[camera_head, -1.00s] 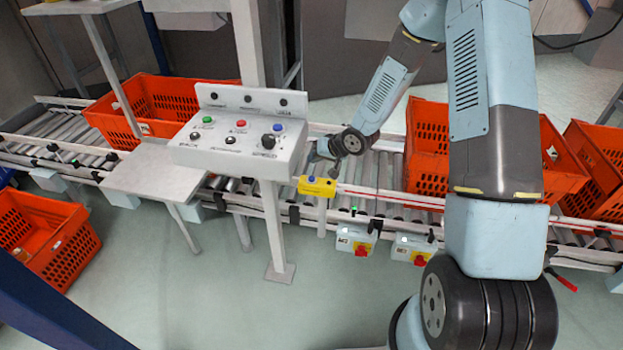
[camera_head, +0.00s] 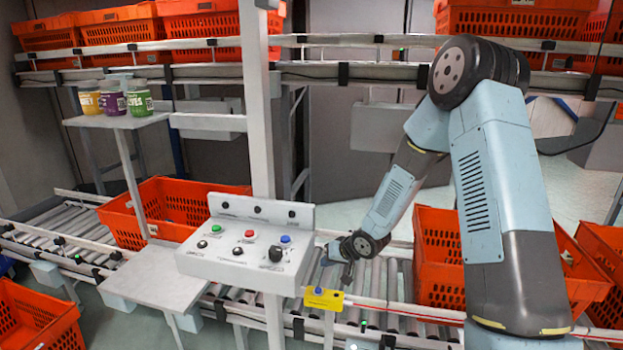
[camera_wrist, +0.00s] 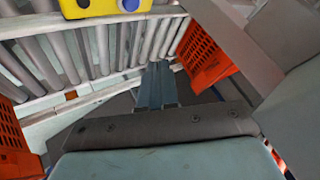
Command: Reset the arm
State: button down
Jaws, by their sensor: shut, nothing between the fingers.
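My arm reaches from the right side of the head view over the roller conveyor. My gripper (camera_head: 336,268) points down and left, close to the control panel's right side and above a yellow box with a blue button (camera_head: 323,299). In the wrist view my gripper (camera_wrist: 158,70) shows its fingers together, with nothing held. The yellow box also shows at the top of the wrist view (camera_wrist: 100,8).
A grey control panel (camera_head: 238,252) on a post stands beside my gripper. Orange totes sit on the conveyor left (camera_head: 172,205) and right (camera_head: 437,262). A shelf (camera_head: 115,122) holds three jars. More totes line an upper conveyor (camera_head: 358,72).

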jog(key=s+d+r+h, duration=0.25)
jog(key=d+r, duration=0.25)
jog(key=r, duration=0.3)
jog(key=s+d+r+t+h, duration=0.1)
jog(key=s+d+r+h, duration=0.2)
jog(key=r, duration=0.4)
jog(key=s+d+r+h, duration=0.1)
jog(key=s+d+r, duration=0.2)
jog(key=d+r, duration=0.4)
jog(key=s+d+r, duration=0.1)
jog(key=s+r, duration=0.3)
jog(key=s, duration=0.4)
jog(key=s+d+r+m+g, duration=0.1)
jog(key=s+r, duration=0.3)
jog(key=s, duration=0.5)
jog(key=s+d+r, duration=0.1)
jog(key=s+r, duration=0.4)
jog(key=s, duration=0.3)
jog(key=shift+s+m, duration=0.25)
jog(key=shift+m, duration=0.05)
jog(key=c, duration=1.8)
grip_release()
